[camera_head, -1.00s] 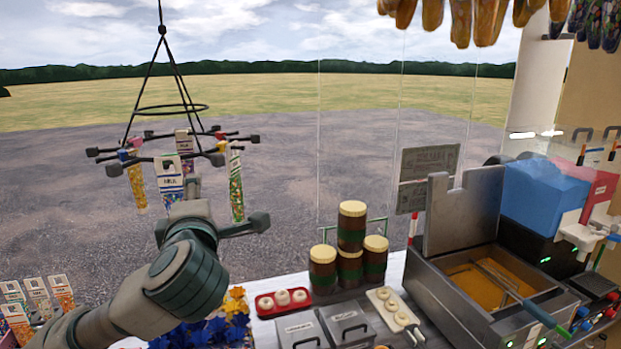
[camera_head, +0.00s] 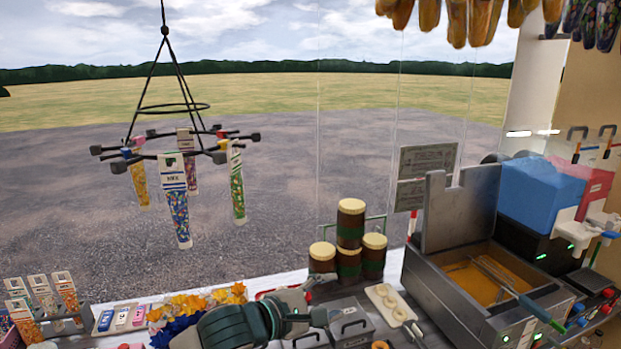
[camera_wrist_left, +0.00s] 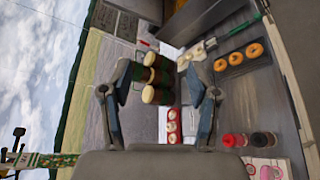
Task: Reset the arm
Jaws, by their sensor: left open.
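My left gripper (camera_head: 320,299) is low over the counter in the head view, its arm coming in from the bottom left. Its two fingers are apart, and the gap between them is empty in the left wrist view (camera_wrist_left: 160,72). Brown jars with cream lids (camera_head: 348,245) stand just beyond it. They also show past the fingers in the left wrist view (camera_wrist_left: 152,76). The black hanging rack (camera_head: 185,106) is at upper left, well away from the gripper, holding several sweet tubes (camera_head: 179,208). My right gripper is not in view.
A grey metal fryer (camera_head: 480,290) stands at right, with a blue box (camera_head: 540,195) behind it. A white tray of rings (camera_head: 391,303) and a grey lidded container (camera_head: 347,322) are close to the gripper. Blue and yellow sweets (camera_head: 190,305) lie at its left.

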